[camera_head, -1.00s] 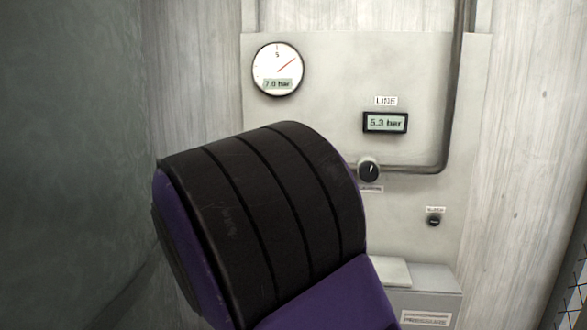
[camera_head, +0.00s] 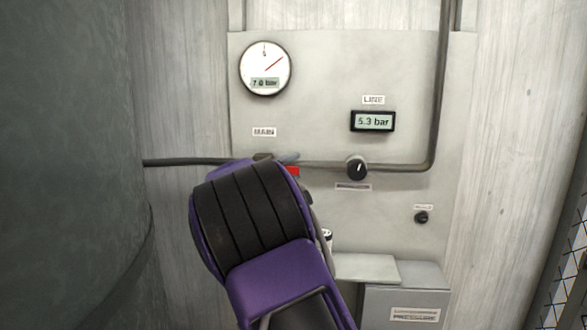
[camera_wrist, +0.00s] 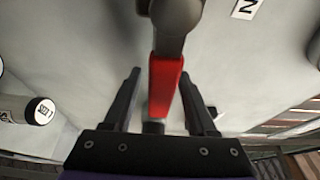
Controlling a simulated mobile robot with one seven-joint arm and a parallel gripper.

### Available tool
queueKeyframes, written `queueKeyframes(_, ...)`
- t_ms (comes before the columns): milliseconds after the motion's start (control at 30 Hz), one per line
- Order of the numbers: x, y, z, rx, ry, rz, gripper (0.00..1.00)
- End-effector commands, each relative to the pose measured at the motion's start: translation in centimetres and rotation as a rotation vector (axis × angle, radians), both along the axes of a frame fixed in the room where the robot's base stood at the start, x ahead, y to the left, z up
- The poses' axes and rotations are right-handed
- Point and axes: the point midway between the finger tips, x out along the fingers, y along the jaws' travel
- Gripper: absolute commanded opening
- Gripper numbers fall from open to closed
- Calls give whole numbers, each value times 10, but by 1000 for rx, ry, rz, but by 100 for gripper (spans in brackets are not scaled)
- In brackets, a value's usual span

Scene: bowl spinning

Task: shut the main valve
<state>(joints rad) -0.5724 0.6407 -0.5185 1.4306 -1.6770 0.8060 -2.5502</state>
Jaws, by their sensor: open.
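The main valve (camera_head: 263,157) sits on the pipe below the MAIN label (camera_head: 264,132) in the head view, partly hidden by my arm. Its red handle (camera_head: 292,171) shows just above and right of my wrist. In the wrist view the red handle (camera_wrist: 165,85) runs from the grey valve body (camera_wrist: 176,16) down between my fingers. My gripper (camera_wrist: 159,74) is open, with one finger on each side of the handle and a visible gap on both sides. In the head view the fingers are hidden behind my arm.
A round gauge (camera_head: 265,68) reads 7.0 bar and the LINE display (camera_head: 373,121) reads 5.3 bar. A black knob (camera_head: 357,168) sits right of the valve. A grey box (camera_head: 404,293) and a ledge (camera_head: 362,267) stand below. A labelled white cylinder (camera_wrist: 27,110) is left in the wrist view.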

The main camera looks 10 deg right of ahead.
Motion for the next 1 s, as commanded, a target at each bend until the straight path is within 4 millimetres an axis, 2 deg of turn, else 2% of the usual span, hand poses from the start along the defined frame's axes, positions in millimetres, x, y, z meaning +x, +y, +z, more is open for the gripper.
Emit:
queueKeyframes(300, 2, -2, 0, 1, -1, 0, 57)
queueKeyframes(367, 2, -2, 0, 1, -1, 0, 48)
queueKeyframes(633, 2, -2, 0, 1, -1, 0, 0)
queueKeyframes(1000, 2, -2, 1, 0, -1, 0, 0)
